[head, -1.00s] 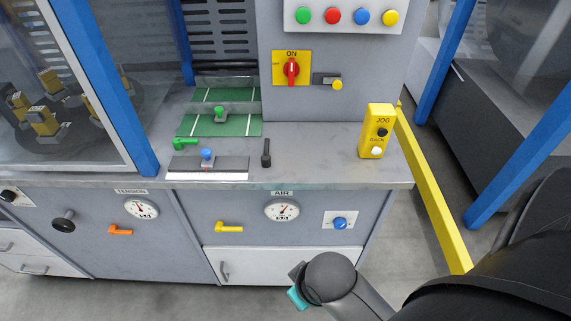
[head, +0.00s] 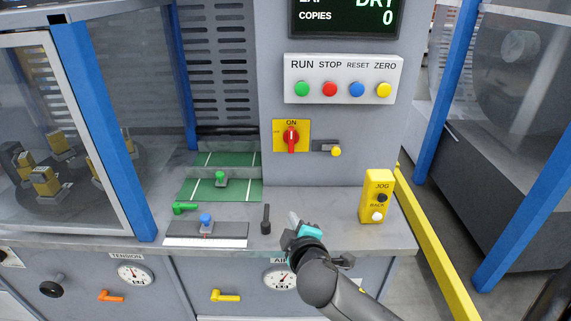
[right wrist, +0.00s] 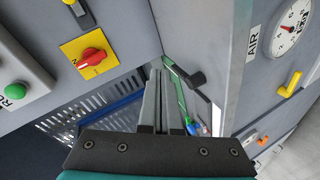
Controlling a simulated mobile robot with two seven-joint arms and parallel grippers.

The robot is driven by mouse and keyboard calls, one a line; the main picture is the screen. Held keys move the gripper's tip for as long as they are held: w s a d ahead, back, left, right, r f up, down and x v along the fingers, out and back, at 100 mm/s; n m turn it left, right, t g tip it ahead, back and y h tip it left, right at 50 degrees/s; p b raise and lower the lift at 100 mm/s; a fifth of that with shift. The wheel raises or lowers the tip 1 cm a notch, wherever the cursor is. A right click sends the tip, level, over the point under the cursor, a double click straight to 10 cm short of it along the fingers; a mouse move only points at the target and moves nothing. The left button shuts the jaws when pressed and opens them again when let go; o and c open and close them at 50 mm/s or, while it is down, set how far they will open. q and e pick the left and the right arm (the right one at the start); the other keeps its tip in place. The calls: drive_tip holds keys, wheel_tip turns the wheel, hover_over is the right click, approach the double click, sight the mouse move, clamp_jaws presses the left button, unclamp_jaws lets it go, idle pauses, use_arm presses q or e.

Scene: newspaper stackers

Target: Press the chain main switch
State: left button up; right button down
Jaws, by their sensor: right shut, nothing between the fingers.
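A red rotary knob (head: 291,138) sits on a yellow plate (head: 279,131) marked ON, on the grey machine's upright panel. No label in view reads "chain main switch". The red knob (right wrist: 93,57) and yellow plate (right wrist: 71,49) also show at the upper left of the right wrist view. My right gripper (head: 293,218) is above the front of the worktop, below the knob and apart from it. Its fingers (right wrist: 157,98) are shut together and empty in the right wrist view. My left gripper is not in view.
A yellow JOG box (head: 368,207) stands right of my right gripper. A black lever (head: 266,219) rises close to its left. Above is a box of coloured buttons (head: 343,69). A small yellow-knobbed latch (head: 336,151) sits right of the plate. The worktop (head: 335,215) between gripper and JOG box is clear.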

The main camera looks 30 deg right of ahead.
sight(291, 140)
drive_tip(key=w+d+r+n+t+y, duration=0.1)
drive_tip(key=w+d+r+n+t, duration=0.1)
drive_tip(key=w+r+n+t, duration=0.2)
drive_tip(key=w+r+n, duration=0.3)
drive_tip(key=w, duration=0.1)
drive_tip(key=shift+r+t, duration=0.2)
drive_tip(key=shift+t, duration=0.1)
drive_tip(key=w+d, duration=0.5)
drive_tip(key=w, duration=0.2)
drive_tip(key=shift+w+d+b, duration=0.25)
drive_tip(key=shift+w+b, duration=0.05)
drive_tip(key=shift+b, duration=0.05)
drive_tip(key=shift+d, duration=0.15)
